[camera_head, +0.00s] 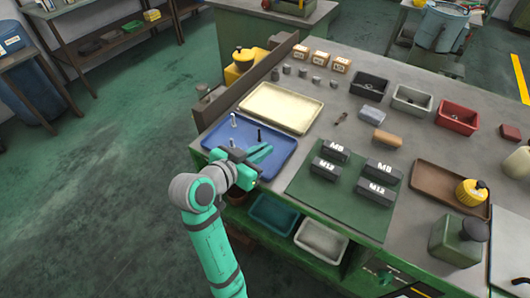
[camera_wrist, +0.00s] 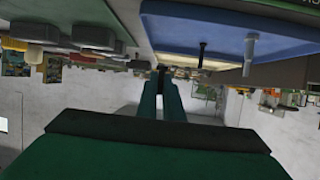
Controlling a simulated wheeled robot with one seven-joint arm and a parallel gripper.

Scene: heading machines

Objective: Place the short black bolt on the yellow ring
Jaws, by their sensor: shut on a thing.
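My gripper (camera_head: 270,149) reaches over the front right part of the blue tray (camera_head: 213,142). Its green fingers (camera_wrist: 160,98) are shut, with a small dark piece (camera_wrist: 161,70) at their tips that looks like the short black bolt. Its shape is mostly hidden by the fingers. Another black bolt (camera_head: 259,135) stands upright in the tray, just beyond the fingers; it also shows in the wrist view (camera_wrist: 202,52). A silver bolt (camera_head: 233,119) stands upright farther left in the tray and shows in the wrist view (camera_wrist: 249,55). I cannot make out a yellow ring.
A cream tray (camera_head: 250,103) lies behind the blue tray. A green mat (camera_head: 337,216) with several dark labelled blocks (camera_head: 380,168) is to the right. Grey, black and red bins (camera_head: 458,116) and a brown tray (camera_head: 425,183) stand farther right. The floor at left is clear.

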